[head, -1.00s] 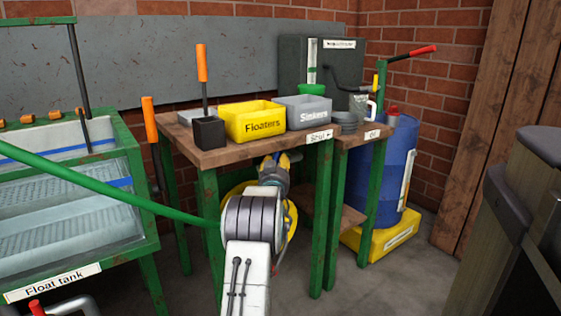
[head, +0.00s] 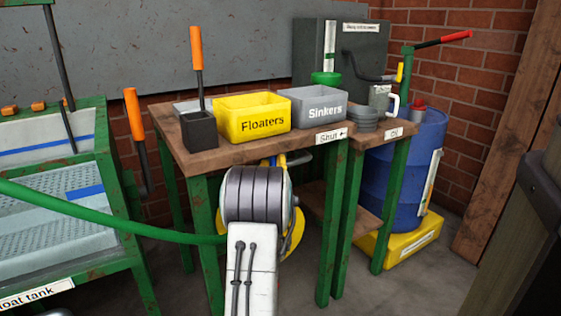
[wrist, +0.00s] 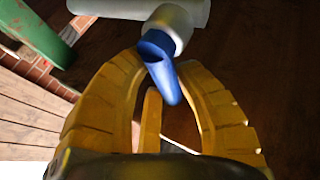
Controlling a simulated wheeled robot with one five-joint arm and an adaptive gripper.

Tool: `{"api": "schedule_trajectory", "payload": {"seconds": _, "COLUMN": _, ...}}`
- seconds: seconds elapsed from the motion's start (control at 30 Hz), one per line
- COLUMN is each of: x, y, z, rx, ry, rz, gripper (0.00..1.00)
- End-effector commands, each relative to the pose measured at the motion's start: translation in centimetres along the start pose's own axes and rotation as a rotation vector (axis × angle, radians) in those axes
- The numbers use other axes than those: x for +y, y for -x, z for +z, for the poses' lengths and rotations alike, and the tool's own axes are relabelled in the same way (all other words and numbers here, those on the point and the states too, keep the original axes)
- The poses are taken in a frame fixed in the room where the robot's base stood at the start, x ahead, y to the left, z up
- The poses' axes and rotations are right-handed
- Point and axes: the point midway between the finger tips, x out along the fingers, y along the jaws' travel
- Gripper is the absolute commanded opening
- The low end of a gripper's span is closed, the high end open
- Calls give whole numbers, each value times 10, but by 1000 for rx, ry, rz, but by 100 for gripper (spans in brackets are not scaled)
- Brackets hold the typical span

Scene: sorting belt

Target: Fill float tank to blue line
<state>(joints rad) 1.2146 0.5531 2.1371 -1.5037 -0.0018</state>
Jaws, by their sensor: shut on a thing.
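The float tank (head: 118,240) stands at the left of the head view in a green frame, cut off by the picture's edge. Blue line marks (head: 85,192) show on its inner walls above a perforated floor; I cannot tell the water level. In the wrist view my gripper (wrist: 158,62) has its yellow fingers closed around a blue lever (wrist: 162,72) on a pale pipe fitting (wrist: 175,22). In the head view my arm hides most of the gripper, below the bench's front edge. "Shut" (head: 331,135) and "On" (head: 393,132) labels sit on that edge.
A green hose (head: 110,220) runs across from the tank side to behind my arm. The bench (head: 222,158) carries yellow Floaters (head: 252,118) and grey Sinkers (head: 318,108) bins. A blue drum (head: 405,175) stands at right. A dark post rises at the right edge.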

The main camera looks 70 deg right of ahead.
Motion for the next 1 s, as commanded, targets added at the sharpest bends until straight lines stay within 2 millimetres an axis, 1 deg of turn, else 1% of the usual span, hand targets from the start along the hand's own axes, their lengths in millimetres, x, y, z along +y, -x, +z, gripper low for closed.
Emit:
{"api": "schedule_trajectory", "payload": {"seconds": 0.17, "x": -3, "y": 4, "z": -1, "rx": 3, "ry": 12, "rz": -4, "gripper": 0}}
{"api": "schedule_trajectory", "payload": {"seconds": 0.5, "x": -3, "y": 4, "z": -1, "rx": 4, "ry": 11, "rz": -5, "gripper": 0}}
{"api": "schedule_trajectory", "payload": {"seconds": 0.53, "x": -3, "y": 4, "z": -1, "rx": 4, "ry": 11, "rz": -5, "gripper": 33}}
{"api": "schedule_trajectory", "payload": {"seconds": 0.8, "x": -2, "y": 4, "z": -2, "rx": 5, "ry": 9, "rz": -4, "gripper": 57}}
{"api": "schedule_trajectory", "payload": {"seconds": 1.0, "x": -2, "y": 4, "z": -2, "rx": 6, "ry": 9, "rz": -4, "gripper": 58}}
